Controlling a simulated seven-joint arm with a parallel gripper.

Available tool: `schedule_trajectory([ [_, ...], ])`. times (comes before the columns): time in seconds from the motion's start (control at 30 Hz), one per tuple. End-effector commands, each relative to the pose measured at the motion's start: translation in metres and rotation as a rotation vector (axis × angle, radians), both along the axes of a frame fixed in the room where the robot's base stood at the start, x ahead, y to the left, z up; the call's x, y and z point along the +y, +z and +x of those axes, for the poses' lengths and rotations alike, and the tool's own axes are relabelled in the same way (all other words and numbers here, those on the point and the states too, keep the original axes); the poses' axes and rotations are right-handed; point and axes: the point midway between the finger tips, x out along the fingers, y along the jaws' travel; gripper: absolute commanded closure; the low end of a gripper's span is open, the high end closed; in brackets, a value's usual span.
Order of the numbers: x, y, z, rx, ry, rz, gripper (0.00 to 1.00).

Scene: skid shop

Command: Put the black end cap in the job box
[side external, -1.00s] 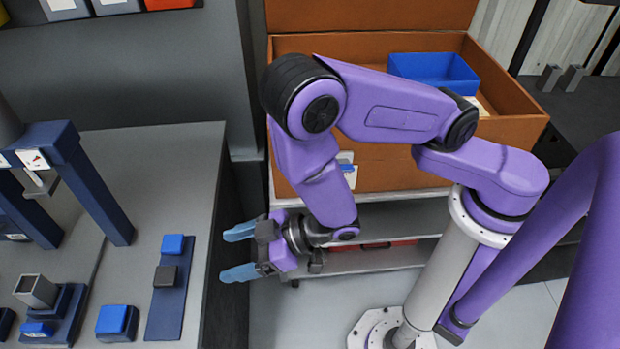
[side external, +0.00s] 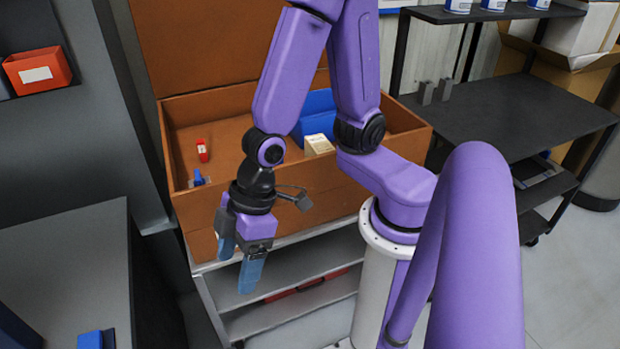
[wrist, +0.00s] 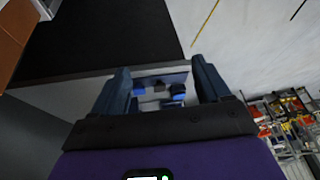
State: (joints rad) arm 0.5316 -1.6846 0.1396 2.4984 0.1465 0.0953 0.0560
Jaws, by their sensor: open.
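The job box (side external: 285,185) is an open orange-brown chest with its lid raised, on a grey shelved stand. My gripper (side external: 238,260) hangs in front of its front wall, outside the box, with blue fingers pointing down, apart and empty. In the wrist view my gripper (wrist: 160,75) also has nothing between its fingers; small blue and grey pieces show beyond them, too small to tell apart. I cannot pick out the black end cap in either view now.
The box holds a blue bin (side external: 318,115), a cream block (side external: 318,144), a red item (side external: 202,150) and a small blue item (side external: 197,178). The grey bench (side external: 65,265) is at left, with a blue block (side external: 92,339) at its lower edge. A dark table (side external: 505,120) stands at right.

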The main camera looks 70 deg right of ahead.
Motion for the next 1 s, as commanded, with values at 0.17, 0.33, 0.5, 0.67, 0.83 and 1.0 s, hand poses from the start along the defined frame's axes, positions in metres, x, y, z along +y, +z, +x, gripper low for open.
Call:
schedule_trajectory([
  [0.17,-0.062,0.034,-0.030,0.053,0.072,-0.141,0.24],
  [0.33,-0.116,0.057,-0.054,0.087,0.119,-0.270,0.24],
  [0.5,-0.147,0.069,-0.068,0.105,0.137,-0.346,0.23],
  [0.67,-0.154,0.072,-0.071,0.110,0.143,-0.365,0.23],
  [0.83,-0.153,0.071,-0.070,0.110,0.142,-0.365,0.23],
  [1.0,-0.152,0.071,-0.070,0.111,0.143,-0.364,0.23],
])
